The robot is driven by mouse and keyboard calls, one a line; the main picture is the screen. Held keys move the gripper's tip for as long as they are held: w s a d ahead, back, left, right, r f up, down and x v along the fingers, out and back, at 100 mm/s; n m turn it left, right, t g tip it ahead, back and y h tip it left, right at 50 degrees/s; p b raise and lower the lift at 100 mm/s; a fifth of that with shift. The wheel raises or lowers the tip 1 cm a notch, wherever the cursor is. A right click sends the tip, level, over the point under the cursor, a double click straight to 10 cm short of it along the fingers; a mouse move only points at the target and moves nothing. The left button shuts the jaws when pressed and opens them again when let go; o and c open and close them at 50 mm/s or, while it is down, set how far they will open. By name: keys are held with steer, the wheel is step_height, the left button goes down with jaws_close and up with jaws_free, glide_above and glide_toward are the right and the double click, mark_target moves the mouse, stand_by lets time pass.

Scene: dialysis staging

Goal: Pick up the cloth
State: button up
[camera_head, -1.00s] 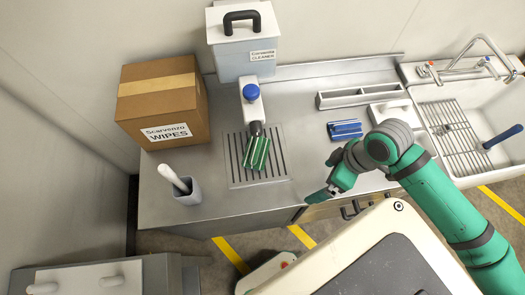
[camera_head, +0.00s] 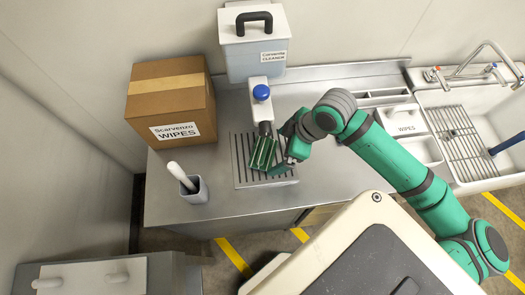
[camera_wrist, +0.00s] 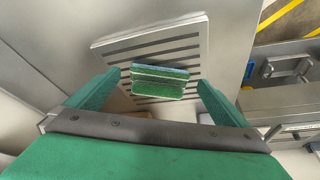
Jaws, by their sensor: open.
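The cloth (camera_head: 262,153), a green, striped, folded-looking piece, lies on the slotted drain grate (camera_head: 240,178) below the dispenser spout. In the wrist view the cloth (camera_wrist: 160,82) lies between my two spread fingers, with bare gaps on both sides. My gripper (camera_head: 280,158) is open and empty, just above and to the right of the cloth in the head view; it also shows in the wrist view (camera_wrist: 157,84). I cannot tell the exact height between fingertips and cloth. My wrist hides part of the counter behind it.
A dispenser with a blue knob (camera_head: 261,92) stands just behind the grate, below a cleaner tank (camera_head: 245,60). A wipes carton (camera_head: 170,105) and a cup with a white handle (camera_head: 195,190) stand left. A sink (camera_head: 490,150) is right. The front counter is clear.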

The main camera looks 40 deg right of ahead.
mark_target(263, 148)
steer(key=shift+w+a, duration=0.6)
steer(key=shift+w, duration=0.2)
steer(key=shift+w+a, duration=0.6)
steer(key=shift+w, duration=0.2)
steer(key=shift+x, duration=1.05)
steer(key=shift+w+a+f, duration=0.1)
steer(key=shift+w+f, duration=0.1)
steer(key=shift+f, duration=0.25)
steer(key=c, duration=1)
steer(key=shift+r, duration=0.45)
steer(key=s+d, duration=0.3)
steer(key=s, duration=0.2)
steer(key=s+d, duration=0.7)
steer(key=s, duration=0.2)
steer(key=shift+s+d+r, duration=0.3)
steer(key=shift+s, duration=0.05)
